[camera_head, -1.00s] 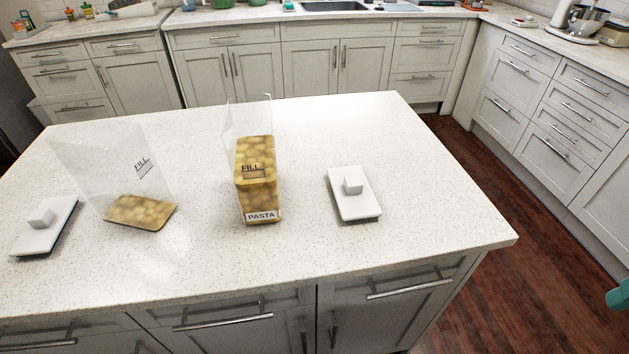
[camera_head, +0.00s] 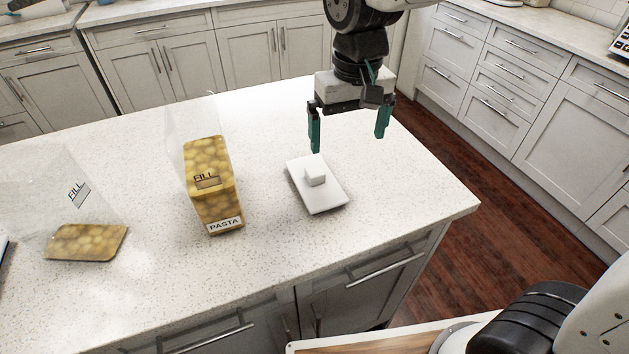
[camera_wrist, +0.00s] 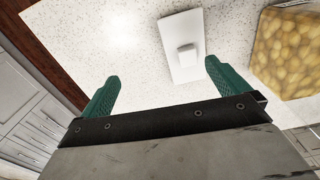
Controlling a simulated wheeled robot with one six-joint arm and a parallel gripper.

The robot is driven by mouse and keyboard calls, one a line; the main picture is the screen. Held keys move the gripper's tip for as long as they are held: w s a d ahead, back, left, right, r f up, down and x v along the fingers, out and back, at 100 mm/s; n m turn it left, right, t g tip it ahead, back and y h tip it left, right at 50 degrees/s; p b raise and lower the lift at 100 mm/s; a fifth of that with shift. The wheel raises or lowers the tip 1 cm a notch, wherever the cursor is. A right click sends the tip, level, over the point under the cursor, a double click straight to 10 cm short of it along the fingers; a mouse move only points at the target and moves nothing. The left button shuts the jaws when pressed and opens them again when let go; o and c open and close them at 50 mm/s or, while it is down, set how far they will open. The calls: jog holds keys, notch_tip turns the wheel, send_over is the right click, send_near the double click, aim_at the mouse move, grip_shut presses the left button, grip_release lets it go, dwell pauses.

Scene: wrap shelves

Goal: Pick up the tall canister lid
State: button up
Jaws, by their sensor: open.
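A white rectangular lid with a square knob (camera_head: 318,189) lies flat on the counter, right of the tall canister. The tall clear canister (camera_head: 211,187), marked FILL and PASTA, stands upright, mostly full of yellow-brown contents. My gripper (camera_head: 348,140) hangs above the counter behind and to the right of the lid, its green fingers wide apart and empty. In the wrist view the lid (camera_wrist: 174,62) lies beyond the fingers, nearer the right finger, with the gripper (camera_wrist: 160,85) clear of it. The canister also shows at the right of the wrist view (camera_wrist: 285,55).
A second clear container (camera_head: 85,242), with a low fill, stands at the left. A white edge of something shows at the far left. The island countertop (camera_head: 270,240) is clear around the lid; its right edge drops to the wooden floor (camera_head: 440,160).

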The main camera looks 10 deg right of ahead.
send_over(315, 170)
notch_tip(315, 170, down, 3)
jog(key=shift+w+d+f+n, duration=0.1)
jog(key=shift+n, duration=0.2)
jog(key=shift+f, duration=0.35)
notch_tip(315, 170, down, 7)
jog(key=shift+f, duration=0.1)
jog(key=c, duration=1.1)
